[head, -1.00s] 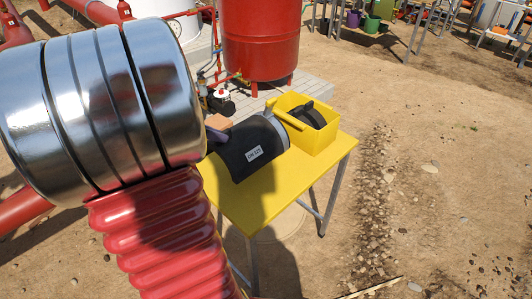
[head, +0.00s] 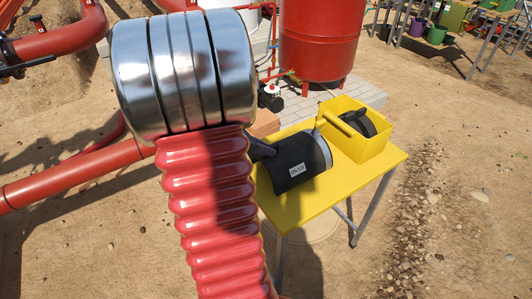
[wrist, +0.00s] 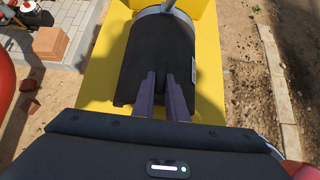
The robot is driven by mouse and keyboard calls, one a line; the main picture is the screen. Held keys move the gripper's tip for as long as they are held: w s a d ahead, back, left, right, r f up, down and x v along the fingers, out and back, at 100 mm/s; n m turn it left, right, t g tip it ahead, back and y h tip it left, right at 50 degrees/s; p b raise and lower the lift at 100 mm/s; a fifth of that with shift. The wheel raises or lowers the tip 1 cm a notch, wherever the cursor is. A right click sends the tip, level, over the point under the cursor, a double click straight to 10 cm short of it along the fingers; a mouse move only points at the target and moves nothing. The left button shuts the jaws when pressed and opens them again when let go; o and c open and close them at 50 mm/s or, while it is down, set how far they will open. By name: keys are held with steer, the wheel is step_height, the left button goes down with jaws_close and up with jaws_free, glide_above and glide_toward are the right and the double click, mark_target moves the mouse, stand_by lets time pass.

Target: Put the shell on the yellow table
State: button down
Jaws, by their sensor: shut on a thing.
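The shell (head: 293,165) is a dark half-cylinder with a white label and a grey band at its far end. It lies arched side up over the yellow table (head: 318,201); I cannot tell if its edges rest fully on the top. It also shows in the wrist view (wrist: 139,59), with yellow on both sides of it. My gripper (wrist: 159,74) is shut on the shell at its near end, with its two dark fingers close together. In the head view, only a dark bit of my gripper (head: 262,147) shows at the shell's left end; my arm hides the rest.
A yellow box (head: 365,148) with a dark round thing inside stands on the table's far right, just beyond the shell. A red tank (head: 320,40) and brick-coloured blocks (head: 265,123) are behind. Red pipes (head: 80,172) run at left. Open ground lies right.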

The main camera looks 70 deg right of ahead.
steer(key=shift+f, duration=1.1)
steer(key=c, duration=1.8)
jaws_free()
steer(key=shift+f, duration=0.1)
steer(key=shift+o, duration=0.2)
steer(key=v, duration=1.2)
steer(key=shift+w, duration=0.1)
